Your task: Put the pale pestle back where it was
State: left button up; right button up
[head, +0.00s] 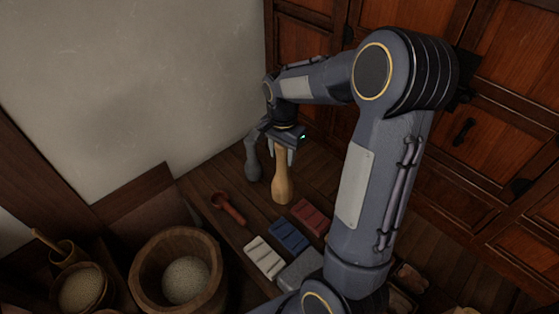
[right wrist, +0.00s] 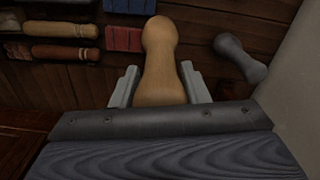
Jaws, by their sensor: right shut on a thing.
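The pale pestle (head: 281,184) is light tan wood with a rounded, wider lower end. It hangs roughly upright below my right gripper (head: 283,144), which is shut on its upper part. In the right wrist view the pestle (right wrist: 160,50) sits between the two fingers of the gripper (right wrist: 160,88), its thick end pointing away. I cannot tell whether its lower end touches the wooden surface (head: 222,182). A grey pestle (head: 252,160) stands close to its left, apart from it; it also shows in the right wrist view (right wrist: 240,58). My left gripper is not in view.
A red pestle-like tool (head: 229,208) lies left of the pale pestle. White (head: 264,257), blue (head: 289,236) and red (head: 309,216) blocks lie in a row in front. A wooden tub of grain (head: 143,273) stands lower left. Wooden cabinets (head: 494,148) rise behind my right arm.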

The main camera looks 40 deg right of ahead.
jog(key=w+d+f+b, duration=0.2)
jog(key=w+d+f, duration=0.2)
jog(key=f, duration=0.6)
jog(key=shift+w, duration=1.35)
jog(key=shift+d, duration=0.1)
jog(key=shift+f, duration=0.2)
jog(key=o, duration=1.2)
